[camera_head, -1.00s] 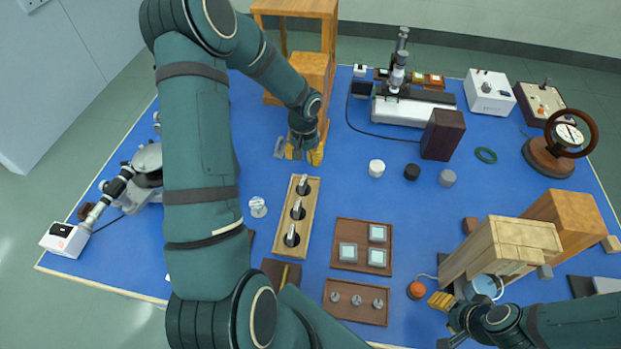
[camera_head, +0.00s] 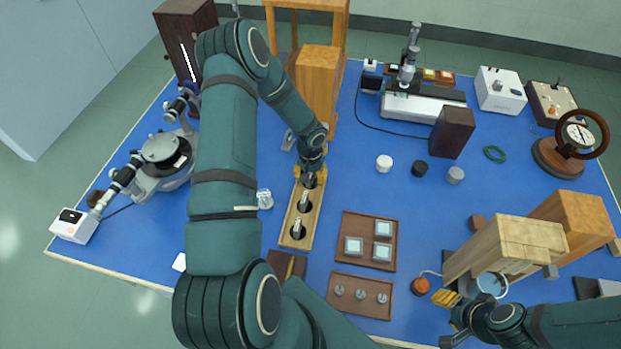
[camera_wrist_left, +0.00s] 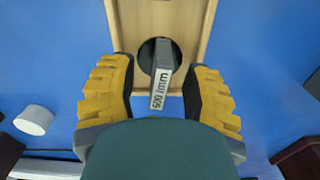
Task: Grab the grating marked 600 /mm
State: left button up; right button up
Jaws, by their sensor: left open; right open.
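A long wooden rack (camera_head: 288,218) holds three upright gratings in round holes. The far one stands under my left gripper (camera_head: 311,174) and is mostly hidden in the head view. In the left wrist view this grating (camera_wrist_left: 161,75) is a grey plate labelled 600 /mm, between the two yellow-padded fingers, with space on both sides. My left gripper is open. The middle grating (camera_head: 304,200) and the near grating (camera_head: 296,230) stand free; I cannot read their labels. My right gripper (camera_head: 447,307) is open near the front right, away from the rack.
A brown tray (camera_head: 367,221) with square pieces and a smaller tray (camera_head: 361,283) with metal pins lie right of the rack. A wooden block (camera_head: 318,85) stands behind it. White (camera_head: 384,162) and black (camera_head: 419,169) cylinders stand right. A spectrometer (camera_head: 165,158) is at left.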

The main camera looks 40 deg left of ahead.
pick_arm(q)
jog(key=shift+o, duration=0.2)
grip_shut()
dwell(0.3)
